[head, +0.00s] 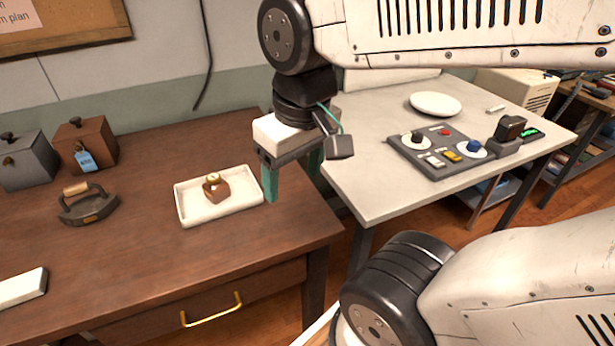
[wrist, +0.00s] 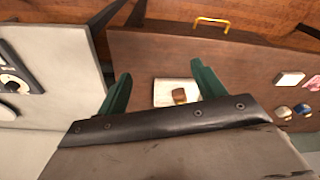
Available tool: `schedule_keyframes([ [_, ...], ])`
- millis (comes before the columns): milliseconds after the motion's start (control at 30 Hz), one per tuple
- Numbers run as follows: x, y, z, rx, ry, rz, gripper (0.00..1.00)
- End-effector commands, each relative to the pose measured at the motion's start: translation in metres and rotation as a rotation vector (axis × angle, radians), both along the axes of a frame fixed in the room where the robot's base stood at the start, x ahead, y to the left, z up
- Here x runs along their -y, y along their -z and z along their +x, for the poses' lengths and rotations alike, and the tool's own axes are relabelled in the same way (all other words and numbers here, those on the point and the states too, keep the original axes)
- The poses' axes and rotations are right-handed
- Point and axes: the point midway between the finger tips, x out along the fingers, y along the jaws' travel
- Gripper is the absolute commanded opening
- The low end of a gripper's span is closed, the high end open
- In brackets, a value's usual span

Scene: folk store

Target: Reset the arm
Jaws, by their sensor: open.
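My gripper (head: 293,178) hangs from my arm with its green fingers pointing down, near the right edge of the brown wooden desk (head: 130,255). The fingers are apart and nothing is between them. In the wrist view my gripper (wrist: 162,90) shows both green fingers spread. A white tray (head: 240,206) lies on the desk to the left of the gripper. A small brown box-like object (head: 217,193) with a gold-coloured top sits in the tray. The tray also shows in the wrist view (wrist: 160,95), beyond the fingers.
A grey table (head: 365,180) at right carries a control panel (head: 440,150) and a white plate (head: 435,104). A flat iron (head: 88,207), a brown box (head: 88,145) and a grey box (head: 25,165) stand at the desk's left. A gap separates desk and table.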

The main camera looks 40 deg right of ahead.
Motion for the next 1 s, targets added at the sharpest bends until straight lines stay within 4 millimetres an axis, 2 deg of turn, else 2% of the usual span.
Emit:
schedule_keyframes([
  [33,0.001,-0.002,-0.011,-0.007,0.006,-0.002,0.69],
  [100,0.002,-0.002,-0.022,-0.02,0.014,-0.004,0.69],
  [200,0.003,-0.002,-0.028,-0.03,0.018,-0.006,0.69],
  [1000,0.003,-0.002,-0.028,-0.031,0.018,-0.005,0.69],
])
